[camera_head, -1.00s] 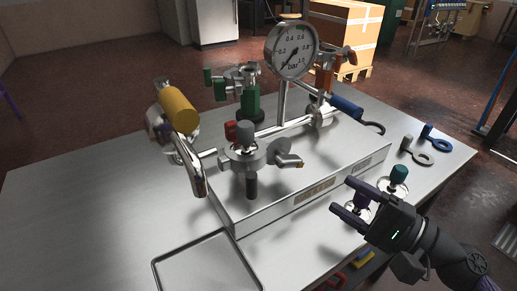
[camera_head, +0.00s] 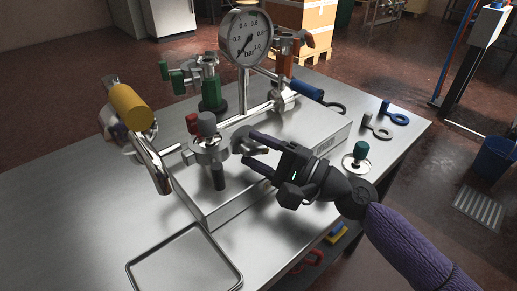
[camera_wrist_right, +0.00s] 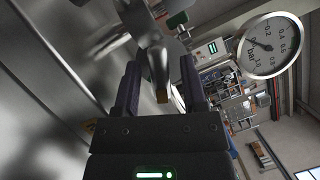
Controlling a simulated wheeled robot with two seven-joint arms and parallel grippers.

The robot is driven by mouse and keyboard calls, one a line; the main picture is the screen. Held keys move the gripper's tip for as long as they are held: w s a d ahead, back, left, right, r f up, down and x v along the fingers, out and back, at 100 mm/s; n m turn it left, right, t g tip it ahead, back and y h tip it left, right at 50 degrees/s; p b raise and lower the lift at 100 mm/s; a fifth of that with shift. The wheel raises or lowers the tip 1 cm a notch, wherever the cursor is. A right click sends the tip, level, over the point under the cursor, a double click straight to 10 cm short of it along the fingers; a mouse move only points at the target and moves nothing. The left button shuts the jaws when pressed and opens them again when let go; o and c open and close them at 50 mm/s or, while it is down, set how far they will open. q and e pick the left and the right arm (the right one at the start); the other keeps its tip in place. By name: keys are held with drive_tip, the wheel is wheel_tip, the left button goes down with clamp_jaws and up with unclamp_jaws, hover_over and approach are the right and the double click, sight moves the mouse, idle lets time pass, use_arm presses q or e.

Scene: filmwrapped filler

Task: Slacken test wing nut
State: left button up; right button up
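The test clamp (camera_head: 211,152) with a grey knob sits on the metal rig in the middle of the head view. Its shiny metal wing nut (camera_head: 241,141) sticks out on the clamp's right side and is partly hidden by my gripper. My right gripper (camera_head: 249,148) is open, with its two dark fingers pointing left at the wing nut. In the right wrist view a blurred metal wing (camera_wrist_right: 157,68) lies between the spread fingers (camera_wrist_right: 158,88); I cannot tell whether either finger touches it. My left gripper is not in view.
A pressure gauge (camera_head: 245,37) stands behind the clamp. A green-handled clamp (camera_head: 208,85) and an orange-handled one (camera_head: 285,62) stand at the back. A yellow cylinder (camera_head: 132,106) is at left. An empty tray (camera_head: 134,266) lies in front. The left tabletop (camera_head: 45,215) is clear.

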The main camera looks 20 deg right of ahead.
clamp_jaws()
